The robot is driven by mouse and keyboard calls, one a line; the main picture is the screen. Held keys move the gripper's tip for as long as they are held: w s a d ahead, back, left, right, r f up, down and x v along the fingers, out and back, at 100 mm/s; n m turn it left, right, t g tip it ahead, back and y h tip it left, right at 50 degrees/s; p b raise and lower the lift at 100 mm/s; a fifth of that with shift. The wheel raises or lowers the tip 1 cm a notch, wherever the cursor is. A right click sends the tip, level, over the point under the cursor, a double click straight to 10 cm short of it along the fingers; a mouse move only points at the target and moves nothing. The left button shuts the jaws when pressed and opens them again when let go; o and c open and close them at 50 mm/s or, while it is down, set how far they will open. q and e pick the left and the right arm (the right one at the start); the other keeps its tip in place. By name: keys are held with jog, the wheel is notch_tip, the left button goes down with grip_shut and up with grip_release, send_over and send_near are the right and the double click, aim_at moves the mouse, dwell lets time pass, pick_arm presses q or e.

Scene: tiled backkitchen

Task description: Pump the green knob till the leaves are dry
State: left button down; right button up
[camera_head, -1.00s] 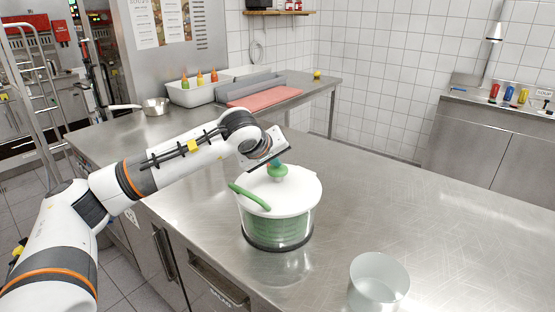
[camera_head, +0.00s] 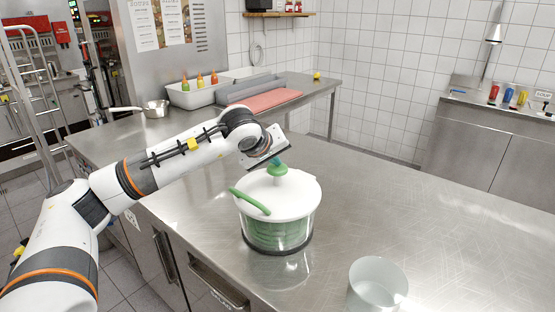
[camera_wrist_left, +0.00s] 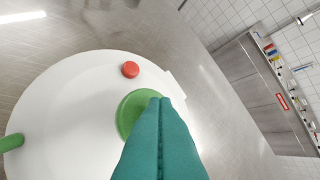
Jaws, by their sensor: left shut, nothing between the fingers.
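The salad spinner stands upright on the steel counter, with a white lid (camera_head: 300,199), a clear bowl (camera_head: 277,236) and green contents inside. Its round green knob (camera_head: 277,169) stands up from the lid's middle on a pale stem. A green lever handle (camera_head: 250,201) lies at the lid's left edge. My left gripper (camera_head: 275,160) is shut and empty, its teal fingertips at the top of the knob. The left wrist view shows the shut fingertips (camera_wrist_left: 160,102) over the green knob (camera_wrist_left: 131,110); contact is hard to tell. My right gripper is not seen.
An empty whitish container (camera_head: 377,284) stands at the counter's front, right of the spinner. A red board (camera_head: 265,100), a bottle tray (camera_head: 195,95) and a pan (camera_head: 156,108) are at the back.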

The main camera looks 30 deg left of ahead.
pick_arm(q)
jog(key=shift+a+r+p, duration=0.1)
jog(key=shift+r+p, duration=0.5)
jog(key=shift+r, duration=0.55)
jog(key=shift+r+p, duration=1.8)
jog(key=shift+r, duration=0.75)
notch_tip(320, 180, up, 4)
jog(key=p, duration=0.5)
jog(key=shift+f, duration=0.1)
jog(key=shift+f, duration=0.1)
jog(key=b, duration=0.7)
send_over(274, 169)
notch_tip(274, 169, down, 9)
jog(key=shift+r, duration=0.15)
